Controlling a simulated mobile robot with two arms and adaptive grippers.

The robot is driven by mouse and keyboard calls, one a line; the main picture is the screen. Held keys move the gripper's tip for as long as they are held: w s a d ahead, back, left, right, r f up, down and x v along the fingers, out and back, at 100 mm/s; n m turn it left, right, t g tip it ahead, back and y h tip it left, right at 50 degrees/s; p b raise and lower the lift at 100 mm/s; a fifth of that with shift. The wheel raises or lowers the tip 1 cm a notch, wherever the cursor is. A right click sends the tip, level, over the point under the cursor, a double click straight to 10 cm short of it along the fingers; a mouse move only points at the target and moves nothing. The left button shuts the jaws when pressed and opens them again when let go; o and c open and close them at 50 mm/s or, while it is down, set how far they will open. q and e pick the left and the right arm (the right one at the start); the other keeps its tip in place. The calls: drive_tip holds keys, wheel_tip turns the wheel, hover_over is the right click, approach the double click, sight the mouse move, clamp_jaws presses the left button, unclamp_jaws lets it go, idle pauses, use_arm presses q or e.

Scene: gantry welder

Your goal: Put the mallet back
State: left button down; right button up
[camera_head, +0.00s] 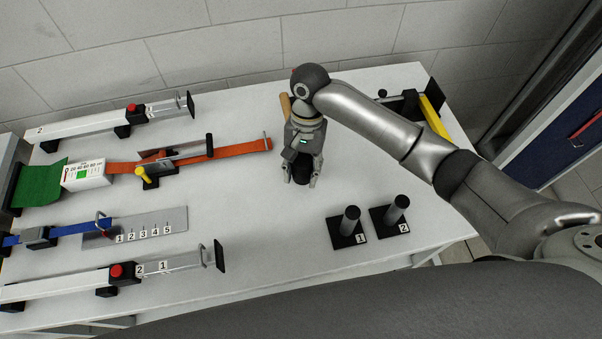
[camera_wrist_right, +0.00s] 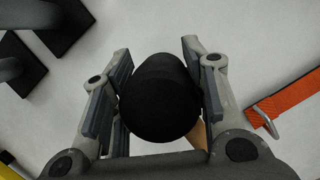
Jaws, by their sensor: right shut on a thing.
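My right gripper (camera_head: 302,180) is above the middle of the white table (camera_head: 235,225), pointing down. It is shut on the mallet. The mallet's black head (camera_wrist_right: 160,98) sits between the two fingers in the right wrist view. Its wooden handle (camera_head: 285,106) shows behind the gripper in the head view, and a bit of it shows below the head in the wrist view. Most of the handle is hidden by my wrist. I cannot tell whether the mallet touches the table. My left gripper is not in view.
Two black posts on square bases, numbered 1 (camera_head: 347,228) and 2 (camera_head: 396,216), stand front right. An orange strap (camera_head: 238,147) lies left of the gripper. Clamp bars and a numbered metal plate (camera_head: 150,226) fill the left. A yellow part (camera_head: 434,117) is back right, partly hidden.

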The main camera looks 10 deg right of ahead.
drive_tip(key=shift+w+a+f, duration=0.1)
drive_tip(key=shift+w+f, duration=0.25)
drive_tip(key=shift+w, duration=0.05)
wheel_tip(320, 180, down, 3)
drive_tip(key=shift+w+r+p, duration=0.1)
drive_tip(key=shift+p, duration=0.4)
drive_tip(key=shift+f, duration=0.3)
drive_tip(key=shift+f, duration=0.15)
drive_tip(key=o, duration=1.3)
drive_tip(key=b+v, duration=0.2)
drive_tip(key=v, duration=1)
